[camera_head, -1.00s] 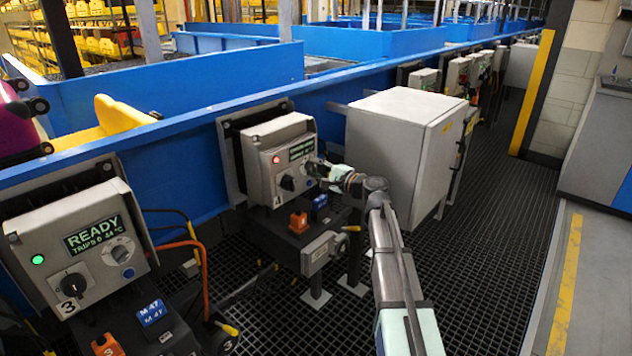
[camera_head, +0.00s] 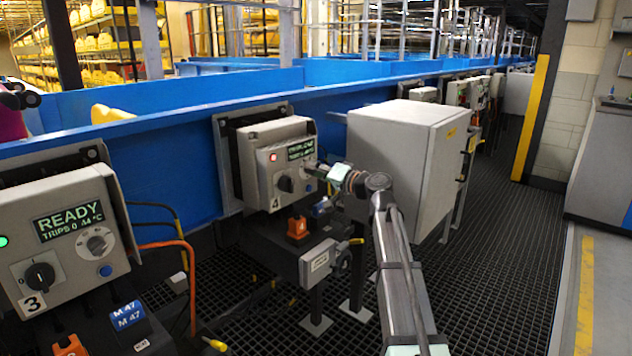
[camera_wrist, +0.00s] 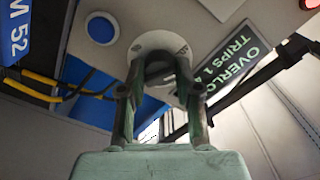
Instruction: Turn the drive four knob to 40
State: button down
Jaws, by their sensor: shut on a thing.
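The drive four box (camera_head: 250,150), grey and marked 4, hangs on the blue conveyor side in the middle of the head view. Its face has a lit red lamp, a black switch (camera_head: 285,184) and a dark display (camera_head: 301,149). My gripper (camera_head: 311,168) is at the right part of this face and hides the small knob there. In the wrist view my gripper (camera_wrist: 160,80) is shut on the grey knob (camera_wrist: 157,68), at the centre of a pale round dial (camera_wrist: 150,41). The dial's scale is too small and covered to read.
The drive three box (camera_head: 68,225) at the left shows READY and a green lamp. A large grey cabinet (camera_head: 400,150) stands just right of my gripper. An orange connector (camera_head: 297,228) sits below drive four. Dark grating floor lies open at the right.

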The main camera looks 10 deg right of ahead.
jog(key=shift+w+n+b, duration=0.1)
jog(key=shift+n+b, duration=0.5)
jog(key=shift+n, duration=0.1)
jog(key=c, duration=0.8)
grip_release()
jog(key=v, duration=1.2)
jog(key=shift+a, duration=0.1)
